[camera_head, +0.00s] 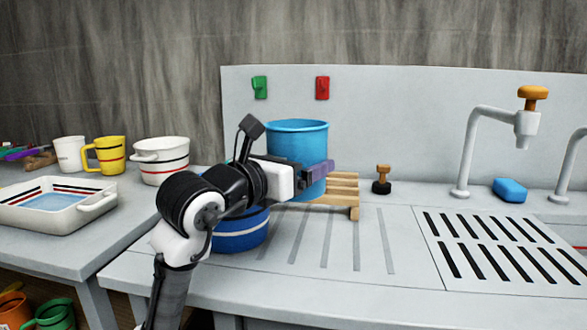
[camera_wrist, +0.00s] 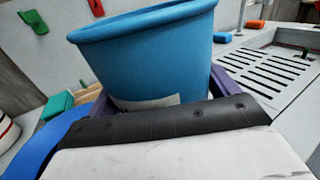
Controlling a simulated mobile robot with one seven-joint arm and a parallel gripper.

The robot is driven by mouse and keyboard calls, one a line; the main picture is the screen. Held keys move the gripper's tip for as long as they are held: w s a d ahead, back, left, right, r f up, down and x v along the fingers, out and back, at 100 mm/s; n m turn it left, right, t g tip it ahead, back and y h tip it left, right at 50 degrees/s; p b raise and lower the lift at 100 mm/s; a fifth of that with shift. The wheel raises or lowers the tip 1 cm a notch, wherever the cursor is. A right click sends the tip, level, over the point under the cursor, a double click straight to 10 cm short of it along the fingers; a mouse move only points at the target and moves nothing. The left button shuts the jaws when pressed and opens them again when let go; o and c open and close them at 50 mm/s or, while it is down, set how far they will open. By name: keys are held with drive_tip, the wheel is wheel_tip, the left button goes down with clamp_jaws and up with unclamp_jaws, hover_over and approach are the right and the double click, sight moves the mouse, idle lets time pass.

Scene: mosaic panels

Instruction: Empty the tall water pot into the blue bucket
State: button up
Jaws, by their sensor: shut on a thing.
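A tall light blue vessel (camera_head: 297,143), which I take as the tall water pot, stands upright at the wooden slatted rack (camera_head: 343,188). My gripper (camera_head: 316,170) is shut on it, with purple fingers around its sides; the pot (camera_wrist: 150,55) fills the middle of the wrist view between the fingers. Its inside is hidden, so I cannot tell the water level. A darker blue bucket (camera_head: 243,236) with a white stripe stands on the counter at the front left of the pot, partly behind my arm. Part of the bucket (camera_wrist: 45,142) shows at the left of the wrist view.
A white basin (camera_head: 95,207) with blue water, a white pot (camera_head: 162,170) and a yellow mug (camera_head: 110,157) stand on the left table. Right of the rack are a small wooden-handled stopper (camera_head: 382,183), a tap (camera_head: 468,150), a blue sponge (camera_head: 510,190) and a slotted drain (camera_head: 490,250).

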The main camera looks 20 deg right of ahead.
drive_tip(key=shift+r, duration=0.1)
idle(0.4)
drive_tip(key=shift+r+p, duration=1.3)
drive_tip(key=shift+r, duration=0.6)
